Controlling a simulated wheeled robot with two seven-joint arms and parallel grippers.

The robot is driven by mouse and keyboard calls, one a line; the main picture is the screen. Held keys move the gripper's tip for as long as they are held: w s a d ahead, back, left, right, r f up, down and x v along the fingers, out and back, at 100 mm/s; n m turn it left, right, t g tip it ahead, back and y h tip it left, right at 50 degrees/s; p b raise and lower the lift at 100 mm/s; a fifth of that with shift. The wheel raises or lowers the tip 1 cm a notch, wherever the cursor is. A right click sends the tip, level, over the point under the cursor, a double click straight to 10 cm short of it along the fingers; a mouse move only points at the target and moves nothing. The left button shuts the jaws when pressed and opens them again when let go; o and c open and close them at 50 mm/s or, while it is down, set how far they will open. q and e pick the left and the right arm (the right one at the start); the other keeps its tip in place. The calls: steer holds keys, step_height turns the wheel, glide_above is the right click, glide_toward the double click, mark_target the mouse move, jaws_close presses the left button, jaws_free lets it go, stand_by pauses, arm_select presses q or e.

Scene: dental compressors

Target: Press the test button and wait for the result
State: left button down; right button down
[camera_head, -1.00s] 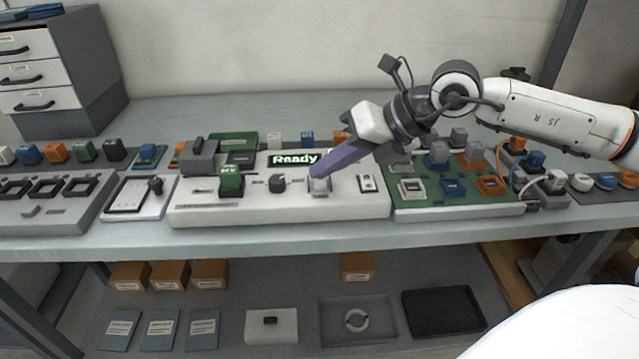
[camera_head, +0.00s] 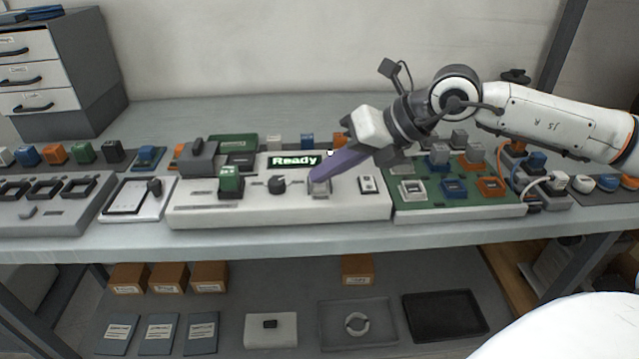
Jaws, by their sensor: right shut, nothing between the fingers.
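A white test panel (camera_head: 300,213) sits in the middle of the bench. Its small display (camera_head: 294,160) reads "Ready". A pale square test button (camera_head: 319,187) lies right of the knob, partly covered by my right gripper (camera_head: 318,177). The right gripper's purple fingers are shut and empty, tips at or just over the button. I cannot tell whether they touch it. A small white switch (camera_head: 367,184) lies to the right. My left gripper is not in view.
A green board (camera_head: 460,202) with coloured sockets adjoins the panel's right side. A white tablet-like tray (camera_head: 137,199) and a grey fixture (camera_head: 45,205) lie to the left. Small coloured blocks line the back. The lower shelf holds boxes and trays (camera_head: 444,313).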

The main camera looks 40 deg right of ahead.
mark_target(327, 191)
steer(key=shift+f, duration=0.15)
stand_by(0.4)
steer(key=shift+r+p, duration=0.4)
steer(key=shift+r, duration=0.5)
step_height(327, 191, up, 5)
steer(key=p, duration=0.3)
stand_by(0.6)
steer(key=shift+s, duration=0.1)
